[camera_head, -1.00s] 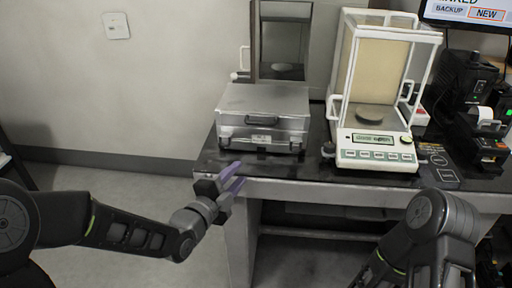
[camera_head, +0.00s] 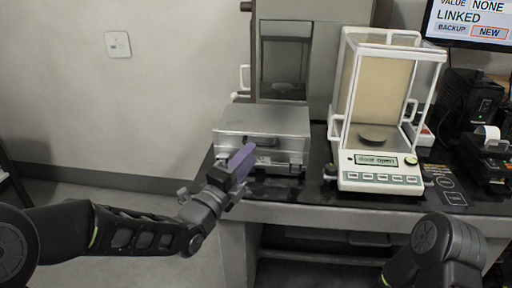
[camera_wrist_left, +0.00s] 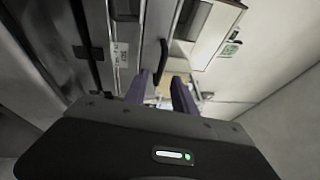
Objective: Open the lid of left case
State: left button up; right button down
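The left case (camera_head: 265,121) is a silver-grey metal box with its lid shut, at the left end of the dark table. A dark handle and a pale label show on its front. My left gripper (camera_head: 242,162) has purple fingers and is just in front of the case's front left part, covering some of that face. I cannot tell whether it touches the case. In the left wrist view the two fingers of the left gripper (camera_wrist_left: 164,88) stand apart with nothing clearly held between them. My right arm shows at the lower right; its gripper is out of view.
A balance (camera_head: 380,180) with a glass chamber stands right of the case, its display reading "door open". A grey cabinet-like unit (camera_head: 286,28) stands behind the case. A small printer (camera_head: 487,150) and a monitor (camera_head: 470,22) are at the right. Floor left of the table is clear.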

aim_at(263, 128)
pick_arm(q)
jog(key=x, duration=0.4)
jog(key=shift+w, duration=0.15)
jog(key=shift+c, duration=0.4)
grip_shut()
dwell(0.9)
